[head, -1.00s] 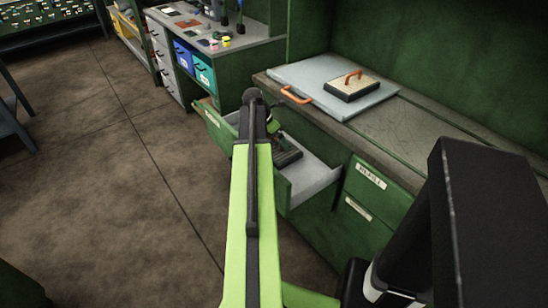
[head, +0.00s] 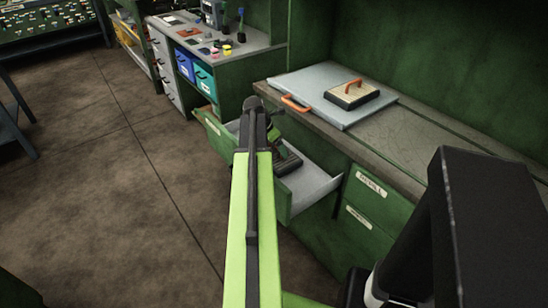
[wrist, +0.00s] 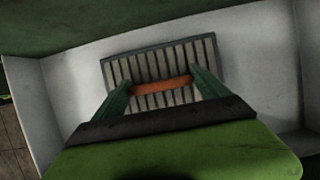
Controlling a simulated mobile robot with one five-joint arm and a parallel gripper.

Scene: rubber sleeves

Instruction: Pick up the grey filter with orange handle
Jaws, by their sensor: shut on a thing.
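The grey filter (wrist: 150,63) has pale slats, a dark frame and an orange handle (wrist: 161,86). In the head view a dark part of the filter (head: 289,164) shows beside my arm; the arm hides the rest and most of my gripper. I cannot tell whether the filter touches the drawer floor.
A grey panel with an orange handle (head: 295,103) lies on the counter (head: 410,150), with a beige block with an orange handle (head: 352,95) on it. A workbench with blue bins (head: 190,75) stands behind. The floor (head: 110,200) at left is clear.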

